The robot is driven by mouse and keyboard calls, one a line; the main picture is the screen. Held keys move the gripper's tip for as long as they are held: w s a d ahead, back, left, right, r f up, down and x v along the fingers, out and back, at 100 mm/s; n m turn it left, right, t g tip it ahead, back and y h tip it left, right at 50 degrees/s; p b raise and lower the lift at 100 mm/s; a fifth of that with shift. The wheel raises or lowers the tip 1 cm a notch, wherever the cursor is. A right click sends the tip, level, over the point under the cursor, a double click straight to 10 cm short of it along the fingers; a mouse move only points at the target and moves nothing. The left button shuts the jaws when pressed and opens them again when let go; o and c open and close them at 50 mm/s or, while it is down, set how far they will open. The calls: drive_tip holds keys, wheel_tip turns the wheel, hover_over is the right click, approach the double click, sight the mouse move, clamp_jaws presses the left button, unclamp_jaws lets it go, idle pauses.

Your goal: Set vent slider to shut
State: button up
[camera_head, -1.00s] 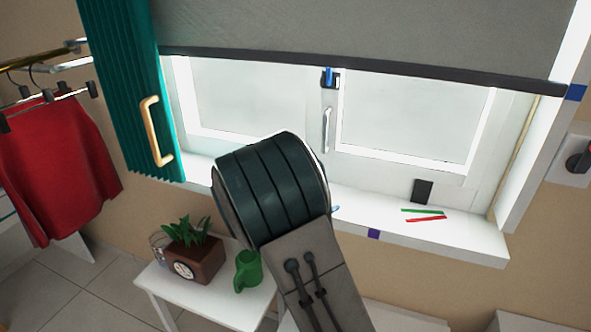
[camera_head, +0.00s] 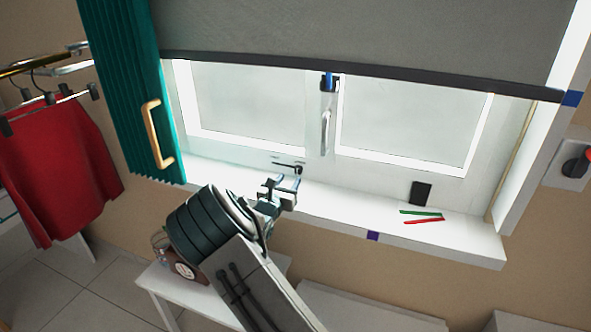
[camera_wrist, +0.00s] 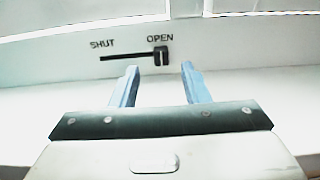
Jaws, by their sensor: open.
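The vent slider (camera_wrist: 161,56) is a small dark knob at the right end of a black slot, under the word OPEN, in the wrist view. The word SHUT stands above the slot's left part. The slider is small in the head view (camera_head: 298,169), on the window frame above the sill. My gripper (camera_wrist: 158,68) is open, with its two blue fingers pointing at the frame. The knob appears between the fingertips in the picture; I cannot tell whether they touch it. In the head view my gripper (camera_head: 284,182) is just in front of the slider.
The white sill (camera_head: 340,205) holds a dark block (camera_head: 421,193) and green and red sticks (camera_head: 424,217) to the right. A window handle (camera_head: 325,132) is above. A teal curtain (camera_head: 130,100) hangs at left. A white table (camera_head: 170,290) stands below.

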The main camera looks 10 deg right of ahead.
sight(297, 169)
drive_tip(key=p+x, duration=0.1)
drive_tip(key=x, duration=0.5)
drive_tip(key=shift+w+d, duration=0.2)
drive_tip(key=shift+w, duration=0.1)
